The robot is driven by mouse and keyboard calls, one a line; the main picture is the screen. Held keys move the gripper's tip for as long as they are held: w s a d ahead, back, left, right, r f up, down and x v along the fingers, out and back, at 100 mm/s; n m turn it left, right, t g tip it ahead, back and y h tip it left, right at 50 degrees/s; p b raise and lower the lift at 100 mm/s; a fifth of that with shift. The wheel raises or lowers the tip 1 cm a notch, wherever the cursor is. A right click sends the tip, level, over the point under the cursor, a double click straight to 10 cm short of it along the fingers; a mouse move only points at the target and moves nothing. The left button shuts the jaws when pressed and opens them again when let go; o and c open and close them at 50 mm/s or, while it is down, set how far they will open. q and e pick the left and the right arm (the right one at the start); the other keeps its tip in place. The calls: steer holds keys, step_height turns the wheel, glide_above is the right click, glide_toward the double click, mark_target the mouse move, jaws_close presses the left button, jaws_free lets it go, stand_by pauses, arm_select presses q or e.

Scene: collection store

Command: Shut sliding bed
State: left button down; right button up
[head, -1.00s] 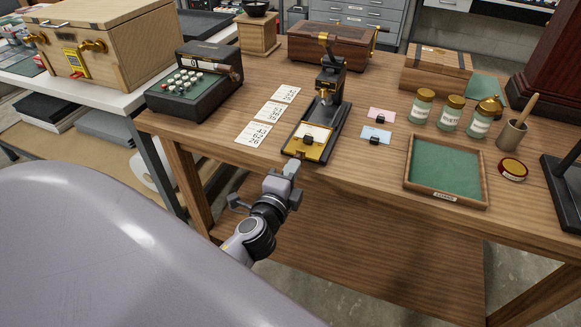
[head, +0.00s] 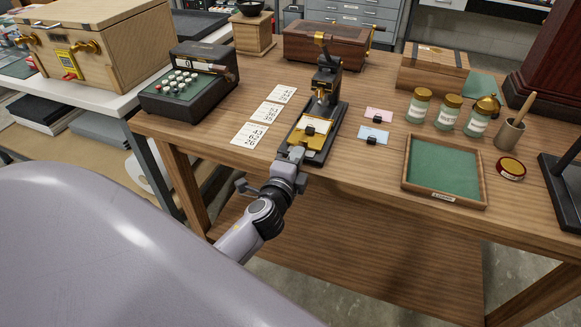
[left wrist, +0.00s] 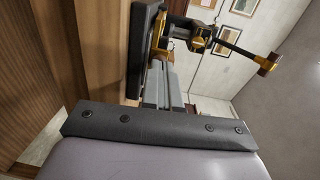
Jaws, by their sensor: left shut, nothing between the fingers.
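A small black and brass press (head: 326,82) stands on the wooden table, and its lever and base also show in the left wrist view (left wrist: 146,50). Its brass sliding bed (head: 319,142) lies on the front part of the black base, with a white card and a small dark block on it. The bed's back end is close to the press column. My left gripper (head: 296,155) is shut and empty, with its tip at the front edge of the bed. It seems to touch the bed, but the exact contact is hidden. My right gripper is not in view.
Number cards (head: 267,112) lie left of the press, beside a dark keyed machine (head: 190,82). Pink and blue cards (head: 374,135) with small blocks lie to its right, then a green-lined tray (head: 443,170) and several jars. The table's front edge is below my gripper.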

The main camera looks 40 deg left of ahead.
mark_target(303, 145)
arm_select(q)
steer(key=shift+r+x, duration=0.1)
steer(key=shift+x, duration=1.05)
steer(key=shift+r+x, duration=0.15)
steer(key=shift+x, duration=1)
steer(key=shift+s+d, duration=0.1)
